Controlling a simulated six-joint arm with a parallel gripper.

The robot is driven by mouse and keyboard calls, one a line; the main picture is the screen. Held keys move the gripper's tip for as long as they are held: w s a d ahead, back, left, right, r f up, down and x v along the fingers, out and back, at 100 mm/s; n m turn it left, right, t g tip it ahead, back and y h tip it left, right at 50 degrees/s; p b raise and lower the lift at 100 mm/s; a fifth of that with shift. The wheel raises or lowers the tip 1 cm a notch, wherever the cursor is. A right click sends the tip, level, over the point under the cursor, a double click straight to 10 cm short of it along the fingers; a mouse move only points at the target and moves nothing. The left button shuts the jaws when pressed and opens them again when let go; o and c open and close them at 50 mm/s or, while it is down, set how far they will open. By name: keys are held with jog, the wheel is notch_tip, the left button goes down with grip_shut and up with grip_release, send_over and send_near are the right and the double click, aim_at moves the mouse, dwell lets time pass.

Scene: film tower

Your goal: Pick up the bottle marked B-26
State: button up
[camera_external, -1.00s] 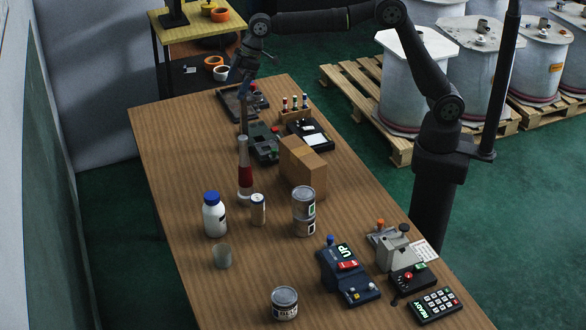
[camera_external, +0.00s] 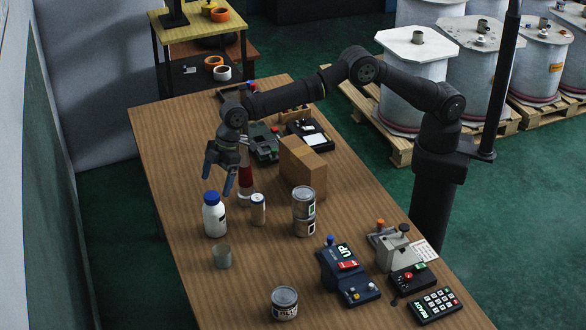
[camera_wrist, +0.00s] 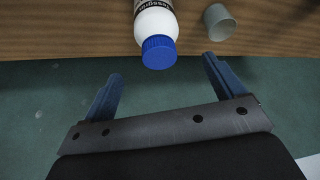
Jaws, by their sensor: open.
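A white bottle with a blue cap (camera_external: 214,216) stands upright on the wooden table, left of centre. In the wrist view the bottle (camera_wrist: 155,25) shows at the top, cap toward me, between and beyond the finger directions. Part of a dark label shows, but I cannot read B-26 on it. My gripper (camera_external: 220,186) is open and empty, with blue fingers, just above and behind the bottle. In the wrist view my open gripper (camera_wrist: 163,82) has nothing between its fingers.
A grey cup (camera_external: 222,256) stands in front of the bottle. A small can (camera_external: 258,210), stacked cans (camera_external: 304,211) and a red-and-white column (camera_external: 245,183) stand to its right. A cardboard box (camera_external: 303,167) is further back. The table's left side is clear.

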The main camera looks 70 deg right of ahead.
aim_at(214, 194)
jog(key=x, duration=0.8)
jog(key=shift+s+d+f, duration=0.1)
jog(key=shift+d+f, duration=0.05)
jog(key=shift+d, duration=0.05)
jog(key=c, duration=1.8)
